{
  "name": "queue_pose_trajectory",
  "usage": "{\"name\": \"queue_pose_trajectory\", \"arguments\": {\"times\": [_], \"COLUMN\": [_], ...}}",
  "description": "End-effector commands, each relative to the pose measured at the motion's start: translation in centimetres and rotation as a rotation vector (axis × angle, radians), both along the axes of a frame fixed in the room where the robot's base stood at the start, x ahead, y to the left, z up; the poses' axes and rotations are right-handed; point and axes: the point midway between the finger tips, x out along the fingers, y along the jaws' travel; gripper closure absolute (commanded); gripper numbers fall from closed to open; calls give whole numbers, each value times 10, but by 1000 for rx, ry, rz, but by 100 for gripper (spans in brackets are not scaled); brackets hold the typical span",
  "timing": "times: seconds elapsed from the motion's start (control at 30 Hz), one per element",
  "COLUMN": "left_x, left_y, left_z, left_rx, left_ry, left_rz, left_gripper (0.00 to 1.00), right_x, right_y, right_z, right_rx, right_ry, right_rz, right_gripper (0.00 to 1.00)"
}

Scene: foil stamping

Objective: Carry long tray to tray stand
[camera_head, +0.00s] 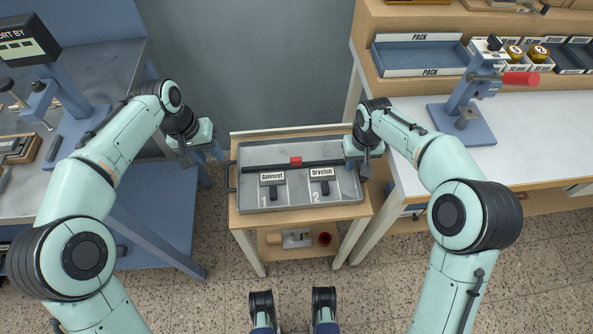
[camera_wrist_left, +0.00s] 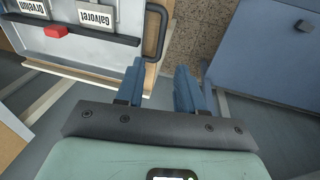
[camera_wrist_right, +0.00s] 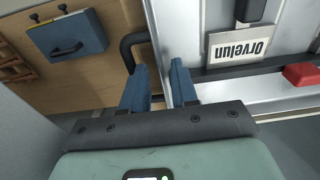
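The long grey metal tray (camera_head: 300,198) lies flat on a small wooden table (camera_head: 300,220). It holds two labelled black-handled stamps, a dark bar and a red block. Its left black handle (camera_head: 231,177) also shows in the left wrist view (camera_wrist_left: 155,32). My left gripper (camera_head: 205,158) is open and empty, apart from this handle, to its left and rear. My right gripper (camera_head: 357,164) is open at the tray's right end. In the right wrist view, the right handle (camera_wrist_right: 131,44) lies ahead of the fingers (camera_wrist_right: 160,78); whether they touch is unclear.
A blue-grey bench (camera_head: 95,58) with a press stands at left. A white-topped bench (camera_head: 540,125) with another blue press (camera_head: 465,120) stands at right, close to the small table. Tiled floor lies open in front.

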Motion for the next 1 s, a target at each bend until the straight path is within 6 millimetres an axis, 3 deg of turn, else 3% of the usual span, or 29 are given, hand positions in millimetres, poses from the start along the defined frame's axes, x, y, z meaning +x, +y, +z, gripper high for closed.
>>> {"name": "queue_pose_trajectory", "arguments": {"times": [0.1, 0.27, 0.37, 0.7, 1.0], "left_x": [-1, -1, -2, -2, -2], "left_y": [2, 4, 4, 4, 4], "left_z": [15, 22, 22, 22, 21], "left_rx": [0, 0, 0, 0, 0], "left_ry": [-2, 0, 0, 0, 0], "left_rz": [0, 0, 0, 1, 1], "left_gripper": [62, 62, 62, 62, 62], "right_x": [0, 0, 0, -5, -8], "right_y": [0, 0, 0, 1, 0], "right_z": [0, 5, 19, 89, 119], "right_rx": [0, 0, 0, 1, 1], "right_ry": [0, -2, -4, -5, -1], "right_rz": [0, 0, 0, 0, 0], "right_gripper": [72, 72, 72, 72, 72]}}
